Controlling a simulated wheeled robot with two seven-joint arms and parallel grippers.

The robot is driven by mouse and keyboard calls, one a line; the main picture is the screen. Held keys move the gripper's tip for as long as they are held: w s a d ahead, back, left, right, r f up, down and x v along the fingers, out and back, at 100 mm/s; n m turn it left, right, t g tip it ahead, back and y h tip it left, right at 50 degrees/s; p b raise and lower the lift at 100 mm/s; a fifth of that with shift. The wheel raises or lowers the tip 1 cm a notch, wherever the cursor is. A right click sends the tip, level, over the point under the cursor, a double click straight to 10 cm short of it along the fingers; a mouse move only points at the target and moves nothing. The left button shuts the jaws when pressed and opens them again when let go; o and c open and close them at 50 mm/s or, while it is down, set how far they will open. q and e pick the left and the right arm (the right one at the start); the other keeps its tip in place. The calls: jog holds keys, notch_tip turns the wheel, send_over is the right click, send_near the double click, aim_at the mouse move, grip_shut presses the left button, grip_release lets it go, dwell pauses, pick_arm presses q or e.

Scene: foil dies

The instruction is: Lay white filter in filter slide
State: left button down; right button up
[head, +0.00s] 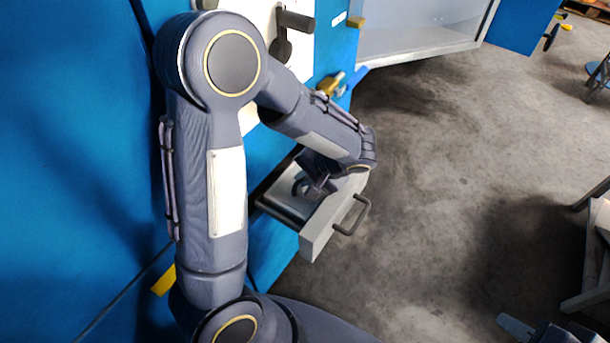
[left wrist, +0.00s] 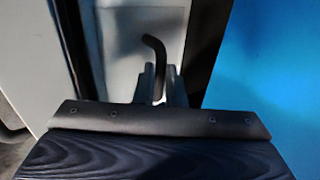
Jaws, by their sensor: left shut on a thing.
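The filter slide (head: 318,238) is a pale grey drawer with a dark bar handle, pulled out from the blue machine front. A pale plate (head: 286,190), which looks like the white filter, lies flat within the slide's frame, partly hidden by my arm. My left gripper (head: 317,188) is over the slide. In the left wrist view its fingers (left wrist: 162,88) are shut at a dark bent grip (left wrist: 157,58), with the pale plate (left wrist: 118,45) behind it. Whether the plate rests fully on the slide I cannot tell. My right gripper (head: 515,326) shows only in part, at the bottom right.
The blue machine front (head: 80,120) fills the left side. Above the slide are a white panel with dark levers (head: 296,20) and a brass-coloured fitting (head: 329,84). The grey floor (head: 440,170) to the right is open. A pale frame (head: 598,250) stands at the right edge.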

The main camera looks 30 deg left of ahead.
pick_arm(q)
jog(key=shift+f+b, duration=0.45)
jog(key=c, duration=1.5)
grip_release()
jog(key=shift+r, duration=0.1)
jog(key=shift+r+p, duration=0.15)
jog(key=shift+p, duration=0.15)
jog(key=shift+d+r+p, duration=0.2)
jog(key=shift+r+p, duration=0.55)
jog(key=shift+r, duration=0.1)
jog(key=p+v, duration=0.1)
jog(key=v, duration=1)
